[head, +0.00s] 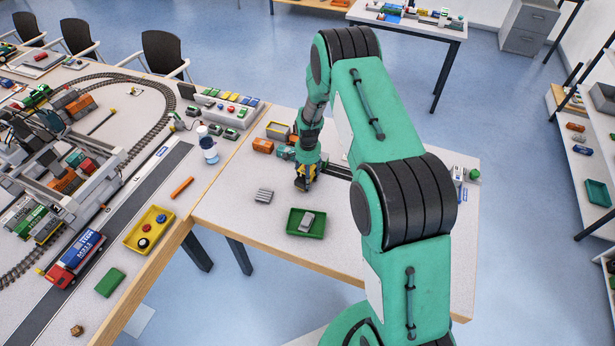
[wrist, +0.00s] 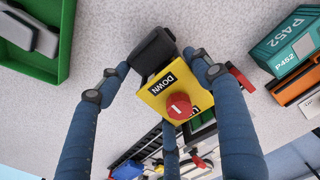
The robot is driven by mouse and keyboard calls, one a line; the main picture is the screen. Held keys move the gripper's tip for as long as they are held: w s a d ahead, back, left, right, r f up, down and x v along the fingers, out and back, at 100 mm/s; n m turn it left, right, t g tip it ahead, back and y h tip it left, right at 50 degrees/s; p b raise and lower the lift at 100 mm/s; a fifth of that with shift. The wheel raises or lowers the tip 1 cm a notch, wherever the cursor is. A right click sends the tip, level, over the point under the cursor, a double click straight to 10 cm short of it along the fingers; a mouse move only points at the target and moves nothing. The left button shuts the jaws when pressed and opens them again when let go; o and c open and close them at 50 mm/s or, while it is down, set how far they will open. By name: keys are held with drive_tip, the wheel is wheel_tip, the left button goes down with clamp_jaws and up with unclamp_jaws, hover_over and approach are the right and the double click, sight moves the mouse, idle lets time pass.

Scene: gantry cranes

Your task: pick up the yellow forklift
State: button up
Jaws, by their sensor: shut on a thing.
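My gripper (head: 303,182) is low over the right-hand table in the head view, pointing down. In the wrist view my blue gripper fingers (wrist: 163,80) are closed around a yellow and black block (wrist: 162,92). Its yellow face bears the word DOWN and a red round knob (wrist: 179,107); it looks more like a push-button control than a forklift. In the head view the block shows only as a bit of yellow at the fingers, mostly hidden. I cannot tell whether it touches the table. I cannot make out a yellow forklift for certain.
A green tray (head: 292,229) holding a grey piece stands in front of my gripper. A grey ribbed block (head: 263,196) lies to the left. Orange (head: 263,146) and teal P452 containers (wrist: 285,45) are close by. The table's front area is clear.

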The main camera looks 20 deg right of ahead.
sight(304, 184)
drive_tip(key=shift+r, duration=0.55)
drive_tip(key=s+a, duration=0.2)
drive_tip(key=shift+s+a, duration=0.35)
drive_tip(key=shift+a, duration=0.05)
wheel_tip(304, 184, up, 14)
drive_tip(key=shift+f, duration=0.15)
drive_tip(key=shift+a, duration=0.1)
